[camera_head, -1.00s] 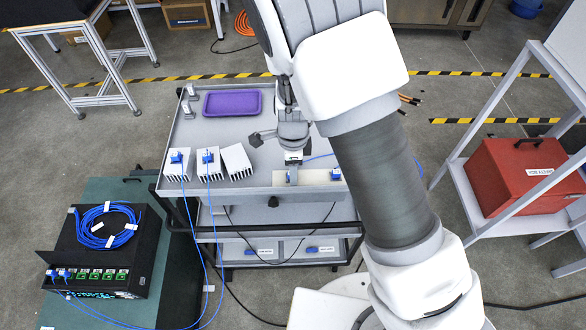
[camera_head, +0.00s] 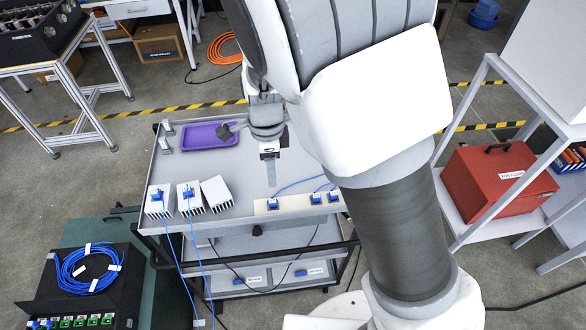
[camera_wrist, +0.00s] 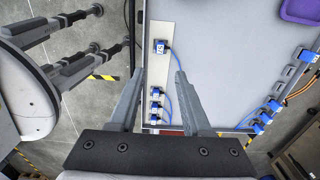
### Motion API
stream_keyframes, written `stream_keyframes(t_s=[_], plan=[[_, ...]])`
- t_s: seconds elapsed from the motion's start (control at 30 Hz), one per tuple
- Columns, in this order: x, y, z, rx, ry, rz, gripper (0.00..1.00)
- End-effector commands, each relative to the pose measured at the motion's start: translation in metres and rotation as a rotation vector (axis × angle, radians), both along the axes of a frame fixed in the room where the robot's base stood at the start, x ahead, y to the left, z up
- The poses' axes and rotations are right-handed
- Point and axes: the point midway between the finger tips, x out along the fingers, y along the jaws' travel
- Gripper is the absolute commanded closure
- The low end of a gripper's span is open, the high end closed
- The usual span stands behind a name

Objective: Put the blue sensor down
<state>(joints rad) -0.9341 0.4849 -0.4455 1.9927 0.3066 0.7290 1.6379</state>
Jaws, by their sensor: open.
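A blue sensor (camera_head: 273,203) stands at the left end of a pale strip (camera_head: 293,204) along the cart's front edge. It also shows in the wrist view (camera_wrist: 160,47), with a white label on it, on the same strip. My gripper (camera_head: 270,184) is open and empty, apart from the sensor, just behind the strip in the head view. In the wrist view the fingertips (camera_wrist: 160,74) are spread, and the sensor lies beyond them. More blue sensors (camera_head: 316,198) sit at the strip's right part, with blue cables.
The grey cart (camera_head: 180,170) carries a purple tray (camera_head: 209,134) and finned blocks (camera_head: 218,194), two with blue connectors. A black box (camera_head: 85,290) with coiled blue cable stands at the lower left. A shelf with a red box (camera_head: 495,180) is at right. My arm hides the cart's right side.

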Motion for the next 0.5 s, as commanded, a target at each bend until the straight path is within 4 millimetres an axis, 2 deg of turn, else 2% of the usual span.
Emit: stream_keyframes(t_s=[0.27, 0.37, 0.5], plan=[[0.0, -0.005, 0.01, 0.015, -0.003, 0.022, 0.52], [0.001, -0.019, 0.029, 0.048, -0.013, 0.084, 0.52], [-0.004, -0.05, 0.071, 0.11, -0.057, 0.242, 0.52]])
